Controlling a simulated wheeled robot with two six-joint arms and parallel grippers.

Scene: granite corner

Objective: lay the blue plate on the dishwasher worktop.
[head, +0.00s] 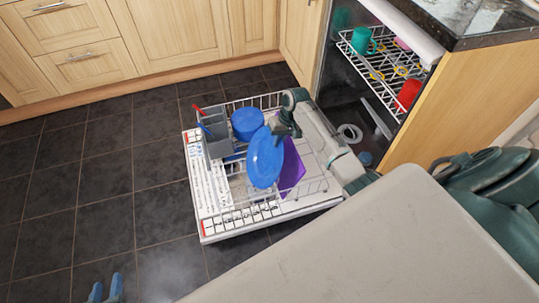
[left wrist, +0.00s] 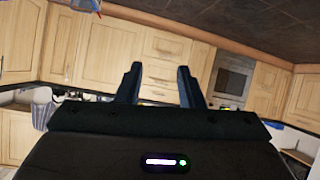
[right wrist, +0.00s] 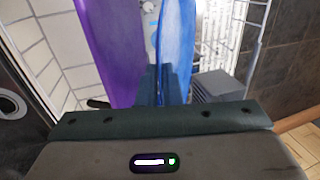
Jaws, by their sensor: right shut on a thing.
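The blue plate (head: 264,160) stands on edge, steeply tilted, over the pulled-out lower rack. It also shows in the right wrist view (right wrist: 176,45). My right gripper (head: 284,127) is shut on the plate's edge; its fingertips (right wrist: 158,85) meet at the plate. I cannot tell whether the plate's lower edge touches the rack. The dishwasher worktop (head: 490,18), dark speckled granite, lies above the dishwasher at the top right. My left gripper (head: 106,288) is at the bottom left over the floor, far from the plate; its fingers (left wrist: 160,85) are apart and empty.
A purple plate (head: 292,166) stands close beside the blue one. A blue bowl (head: 247,122) and a grey cutlery basket (head: 217,140) share the lower rack (head: 235,210). The upper rack (head: 372,62) holds a green mug (head: 361,40) and a red cup (head: 408,93).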

